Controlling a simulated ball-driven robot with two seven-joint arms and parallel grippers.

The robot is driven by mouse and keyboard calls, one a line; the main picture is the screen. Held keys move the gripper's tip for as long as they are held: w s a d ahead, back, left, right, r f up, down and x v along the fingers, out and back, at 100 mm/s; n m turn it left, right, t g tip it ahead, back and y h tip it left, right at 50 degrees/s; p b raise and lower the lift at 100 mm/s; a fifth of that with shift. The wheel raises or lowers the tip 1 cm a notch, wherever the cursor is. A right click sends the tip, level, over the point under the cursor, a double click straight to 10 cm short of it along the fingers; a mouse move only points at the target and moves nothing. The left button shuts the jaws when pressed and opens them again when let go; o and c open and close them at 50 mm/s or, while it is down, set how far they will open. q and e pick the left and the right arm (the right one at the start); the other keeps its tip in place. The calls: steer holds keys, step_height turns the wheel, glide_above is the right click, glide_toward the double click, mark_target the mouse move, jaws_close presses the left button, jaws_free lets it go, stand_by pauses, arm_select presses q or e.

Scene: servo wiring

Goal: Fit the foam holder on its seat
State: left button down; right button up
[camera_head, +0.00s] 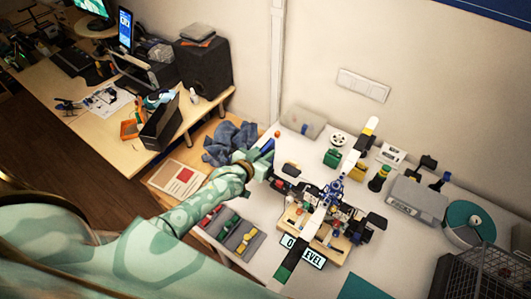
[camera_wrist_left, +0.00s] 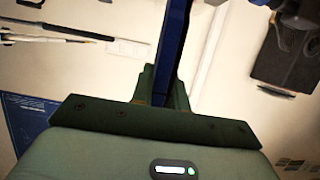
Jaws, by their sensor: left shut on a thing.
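My left gripper (camera_head: 262,157) is raised at the back left part of the white table. It is shut on a long, narrow dark blue piece (camera_head: 268,146), which also shows in the left wrist view (camera_wrist_left: 174,50), standing out between the green fingers (camera_wrist_left: 162,88). I cannot tell whether this piece is the foam holder. No empty seat can be made out clearly. My right gripper is not in view.
Grey strips with red, green and yellow pieces (camera_head: 229,226) lie at the table's front left. A blue cloth (camera_head: 230,140) lies behind my wrist. A grey scale (camera_head: 415,200), a teal spool (camera_head: 468,222) and a wire basket (camera_head: 483,275) fill the right side.

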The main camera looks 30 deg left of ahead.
arm_select(q)
steer(key=shift+f+b, duration=0.5)
steer(key=shift+f, duration=0.1)
steer(key=c, duration=1.3)
jaws_free()
steer(key=p+v, duration=0.2)
steer(key=v, duration=1.4)
steer(key=shift+s, duration=0.15)
